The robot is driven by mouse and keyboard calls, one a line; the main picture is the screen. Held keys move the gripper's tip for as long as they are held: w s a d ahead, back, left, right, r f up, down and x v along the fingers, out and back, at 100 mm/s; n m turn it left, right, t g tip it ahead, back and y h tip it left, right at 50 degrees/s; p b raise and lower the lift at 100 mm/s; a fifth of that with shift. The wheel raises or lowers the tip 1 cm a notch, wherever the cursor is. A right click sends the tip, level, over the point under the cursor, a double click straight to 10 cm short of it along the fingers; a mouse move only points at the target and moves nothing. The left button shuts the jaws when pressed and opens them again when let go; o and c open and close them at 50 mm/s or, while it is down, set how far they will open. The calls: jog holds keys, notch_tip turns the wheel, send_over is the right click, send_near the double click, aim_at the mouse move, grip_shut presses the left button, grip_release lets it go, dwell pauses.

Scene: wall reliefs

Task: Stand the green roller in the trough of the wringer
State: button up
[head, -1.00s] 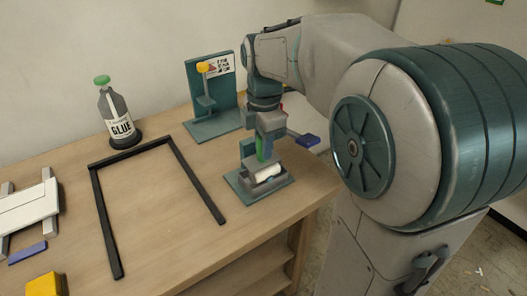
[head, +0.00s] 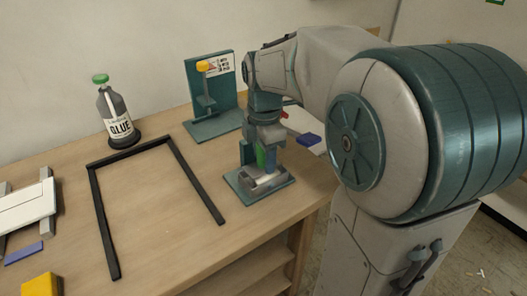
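The wringer (head: 250,196) stands near the table's right front edge, with a teal base plate, a pale trough at its front and a teal upright at its left. The green roller (head: 262,157) is upright just above or in the trough; its lower end is hard to make out, so I cannot tell whether it touches. My gripper (head: 266,150) points down over the wringer and appears shut on the roller, a finger showing on its right. My gripper partly hides the roller and the back of the wringer.
A teal stand with a yellow knob (head: 207,66) is behind the wringer. A blue block (head: 308,139) lies to its right. A black frame (head: 183,176), glue bottle (head: 119,118), white panel (head: 28,206) and yellow block (head: 41,287) are leftward. Table inside the frame is clear.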

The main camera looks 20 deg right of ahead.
jog(key=shift+r, duration=0.2)
notch_tip(320, 180, up, 13)
jog(key=p, duration=0.2)
jog(key=shift+p, duration=0.3)
jog(key=s+f+m+t, duration=0.2)
jog(key=s+f+m, duration=1.1)
jog(key=m, duration=0.6)
jog(key=shift+s+a+f+m, duration=0.25)
jog(key=shift+s+f+m, duration=0.15)
jog(key=shift+f, duration=0.35)
jog(key=shift+d, duration=0.1)
